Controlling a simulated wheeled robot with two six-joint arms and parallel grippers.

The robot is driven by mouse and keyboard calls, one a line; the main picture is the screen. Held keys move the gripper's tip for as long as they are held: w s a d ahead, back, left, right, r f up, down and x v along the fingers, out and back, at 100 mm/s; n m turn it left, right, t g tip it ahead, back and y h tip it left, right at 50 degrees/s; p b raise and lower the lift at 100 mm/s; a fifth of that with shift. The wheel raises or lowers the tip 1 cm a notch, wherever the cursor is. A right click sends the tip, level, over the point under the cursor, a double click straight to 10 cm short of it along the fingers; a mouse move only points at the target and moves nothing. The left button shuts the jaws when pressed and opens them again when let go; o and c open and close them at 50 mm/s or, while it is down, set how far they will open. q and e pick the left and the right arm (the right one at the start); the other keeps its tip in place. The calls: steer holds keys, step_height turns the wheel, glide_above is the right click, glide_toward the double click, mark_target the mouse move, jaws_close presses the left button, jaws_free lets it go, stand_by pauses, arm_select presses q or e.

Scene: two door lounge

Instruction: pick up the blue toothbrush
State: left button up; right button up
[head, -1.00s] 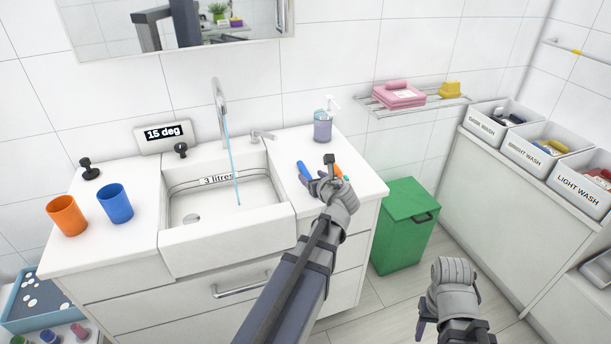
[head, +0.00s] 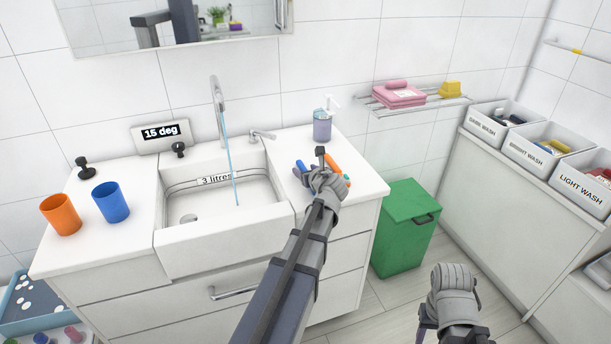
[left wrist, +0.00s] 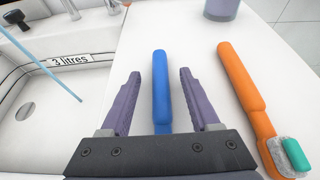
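The blue toothbrush (head: 301,166) lies on the white counter to the right of the sink. In the left wrist view its blue handle (left wrist: 161,85) runs between the two purple fingers of my left gripper (left wrist: 159,76). The fingers are open with a gap on each side of the handle. The brush's head end is hidden behind the gripper body. In the head view my left gripper (head: 312,172) partly covers the toothbrush. My right gripper (head: 452,300) hangs at the lower right, away from the counter; its fingers are mostly hidden.
An orange toothbrush (left wrist: 246,88) lies close on the right. A soap dispenser (head: 322,126) stands behind on the counter. The sink (head: 225,245) with running water is on the left, with orange (head: 61,214) and blue (head: 111,202) cups beyond. A green bin (head: 405,228) stands right of the cabinet.

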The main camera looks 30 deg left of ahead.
arm_select(q)
jaws_close()
stand_by(0.3)
steer(key=shift+r, duration=0.1)
step_height(320, 180, up, 14)
steer(key=p, duration=1.4)
step_height(320, 180, down, 4)
steer(key=b, duration=0.4)
